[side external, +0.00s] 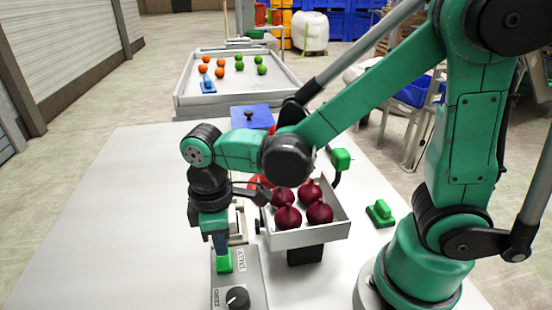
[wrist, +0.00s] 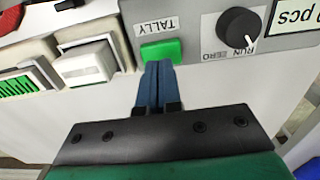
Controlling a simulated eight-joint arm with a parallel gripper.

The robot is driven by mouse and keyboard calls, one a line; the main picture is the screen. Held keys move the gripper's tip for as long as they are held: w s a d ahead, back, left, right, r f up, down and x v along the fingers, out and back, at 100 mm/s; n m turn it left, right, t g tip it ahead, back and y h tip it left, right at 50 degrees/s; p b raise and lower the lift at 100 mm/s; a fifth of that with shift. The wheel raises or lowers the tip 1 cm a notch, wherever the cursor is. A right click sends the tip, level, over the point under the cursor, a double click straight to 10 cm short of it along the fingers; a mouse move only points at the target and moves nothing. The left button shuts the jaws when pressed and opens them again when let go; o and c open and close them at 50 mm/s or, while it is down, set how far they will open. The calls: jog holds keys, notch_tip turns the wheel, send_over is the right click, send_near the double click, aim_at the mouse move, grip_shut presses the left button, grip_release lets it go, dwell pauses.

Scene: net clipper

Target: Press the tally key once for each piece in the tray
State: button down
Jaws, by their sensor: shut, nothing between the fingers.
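The green tally key (side external: 224,262) sits on a grey control panel, beside the word TALLY. It also shows in the wrist view (wrist: 163,50). My gripper (side external: 221,246) points down over the key with its blue fingers shut and empty. In the wrist view the closed fingertips (wrist: 158,66) are at the key's near edge. I cannot tell whether they touch it. The light grey tray (side external: 312,239) stands right of the gripper on a black support. It holds several round dark red pieces (side external: 288,217), like onions. Part of the tray's far left side is hidden by my arm.
A black knob (wrist: 239,28) marked RUN and ZERO is beside the key. A white button (wrist: 88,63) is on its other side. A green block (side external: 380,213) lies right of the tray. A larger tray (side external: 232,100) with orange and green balls stands behind. The table's left is clear.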

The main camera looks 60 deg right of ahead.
aim_at(223, 258)
jog(key=shift+f, duration=0.8)
jog(key=shift+w+f, duration=0.1)
jog(key=shift+f, duration=0.85)
jog(key=shift+r, duration=4.3)
jog(key=shift+s+r+t+h, duration=0.2)
jog(key=shift+r+t+h, duration=0.1)
jog(key=shift+t, duration=0.4)
jog(key=r+t, duration=0.1)
jog(key=t, duration=0.1)
jog(key=r+t, duration=0.1)
jog(key=t, duration=0.1)
jog(key=r+m+t, duration=0.1)
jog(key=t, duration=0.1)
jog(key=shift+s, duration=0.2)
